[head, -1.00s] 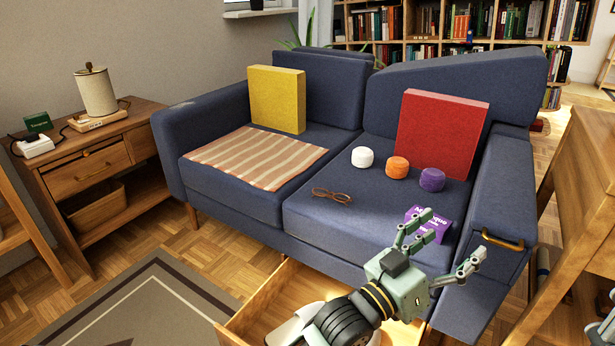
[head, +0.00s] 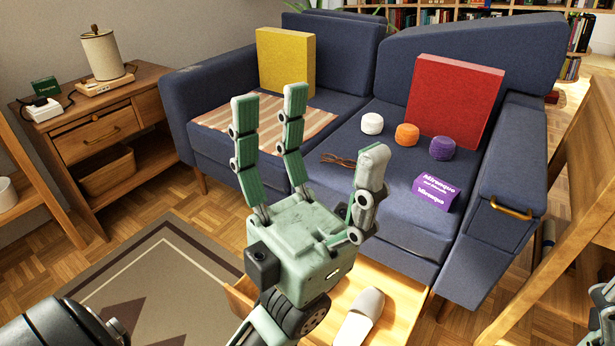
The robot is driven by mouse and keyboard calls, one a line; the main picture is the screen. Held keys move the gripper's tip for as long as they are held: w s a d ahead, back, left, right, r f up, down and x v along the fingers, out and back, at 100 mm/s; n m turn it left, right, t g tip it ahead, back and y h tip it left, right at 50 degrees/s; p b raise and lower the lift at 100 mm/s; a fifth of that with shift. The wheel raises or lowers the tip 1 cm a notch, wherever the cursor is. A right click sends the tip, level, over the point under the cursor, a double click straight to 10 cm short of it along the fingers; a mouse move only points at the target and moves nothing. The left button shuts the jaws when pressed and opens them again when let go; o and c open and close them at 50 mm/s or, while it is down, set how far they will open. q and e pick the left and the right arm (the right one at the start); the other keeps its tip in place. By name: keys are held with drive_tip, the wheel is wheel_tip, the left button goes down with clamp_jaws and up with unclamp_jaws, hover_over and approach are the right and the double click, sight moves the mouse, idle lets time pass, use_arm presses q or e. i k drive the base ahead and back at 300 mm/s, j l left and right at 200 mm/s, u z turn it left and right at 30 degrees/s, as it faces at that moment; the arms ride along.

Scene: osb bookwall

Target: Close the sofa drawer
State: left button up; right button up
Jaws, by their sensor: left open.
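The sofa drawer (head: 402,303) is a light wooden box pulled out from under the front of the blue sofa (head: 405,240). A pale slipper (head: 362,314) lies in it. My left gripper (head: 320,128) is open and empty, its fingers spread and pointing up. It shows in front of the sofa and hides the drawer's left part and part of the seat. I cannot see it touching the drawer. A small greenish-grey part of my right gripper (head: 602,335) shows at the bottom right edge; its fingers cannot be made out.
The sofa seat holds a purple box (head: 434,192), glasses (head: 345,160), several small round items and a red cushion (head: 455,100). A wooden side table (head: 95,130) stands left. A wooden piece of furniture (head: 570,220) stands close on the right. A rug (head: 150,280) lies front left.

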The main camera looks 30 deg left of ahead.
sight(405, 297)
drive_tip(key=k+u, duration=0.2)
drive_tip(key=u, duration=0.7)
drive_tip(key=k+l, duration=0.15)
drive_tip(key=l, duration=0.2)
drive_tip(key=k+l+z, duration=0.1)
drive_tip(key=l, duration=0.25)
drive_tip(key=k+l+z, duration=0.1)
drive_tip(key=l, duration=0.25)
drive_tip(key=k+l, duration=0.2)
drive_tip(key=l, duration=0.2)
